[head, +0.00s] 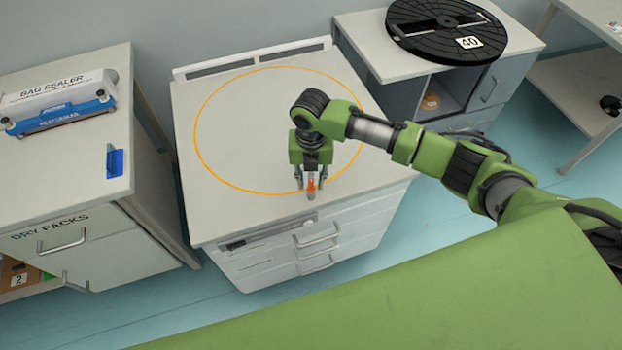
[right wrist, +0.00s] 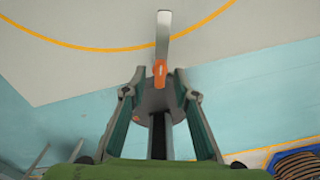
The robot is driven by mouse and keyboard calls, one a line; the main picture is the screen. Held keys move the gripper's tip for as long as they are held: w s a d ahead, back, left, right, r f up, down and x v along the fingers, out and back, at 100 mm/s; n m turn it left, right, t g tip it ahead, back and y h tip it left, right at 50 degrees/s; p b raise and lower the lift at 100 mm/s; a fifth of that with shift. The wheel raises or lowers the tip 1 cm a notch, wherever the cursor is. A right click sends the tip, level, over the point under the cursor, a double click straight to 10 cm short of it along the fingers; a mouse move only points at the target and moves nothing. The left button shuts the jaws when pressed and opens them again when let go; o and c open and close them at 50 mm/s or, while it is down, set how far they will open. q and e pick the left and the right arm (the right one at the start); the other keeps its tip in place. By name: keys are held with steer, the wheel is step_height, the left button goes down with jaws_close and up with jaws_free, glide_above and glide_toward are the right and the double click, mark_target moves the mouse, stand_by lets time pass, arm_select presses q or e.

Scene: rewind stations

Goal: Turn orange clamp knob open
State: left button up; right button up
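The orange clamp knob (head: 311,186) is at the front edge of the middle cabinet's grey top, beside the orange ring line. In the right wrist view the knob (right wrist: 160,72) is a small orange lever near a light metal bar (right wrist: 163,38) and a grey round disc (right wrist: 153,101). My right gripper (head: 311,183) points down over the clamp. In the right wrist view its two fingers (right wrist: 159,80) stand apart, one on each side of the knob, with gaps visible. Whether a finger touches the clamp's disc is unclear. My left gripper is not in view.
The cabinet top (head: 225,130) is otherwise bare. A black reel (head: 445,28) marked 40 lies on the right cabinet. A bag sealer (head: 60,100) and a blue object (head: 115,163) are on the left cabinet. Drawer handles (head: 318,242) stick out below the front edge.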

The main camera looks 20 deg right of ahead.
steer(key=shift+f, duration=0.45)
jaws_close()
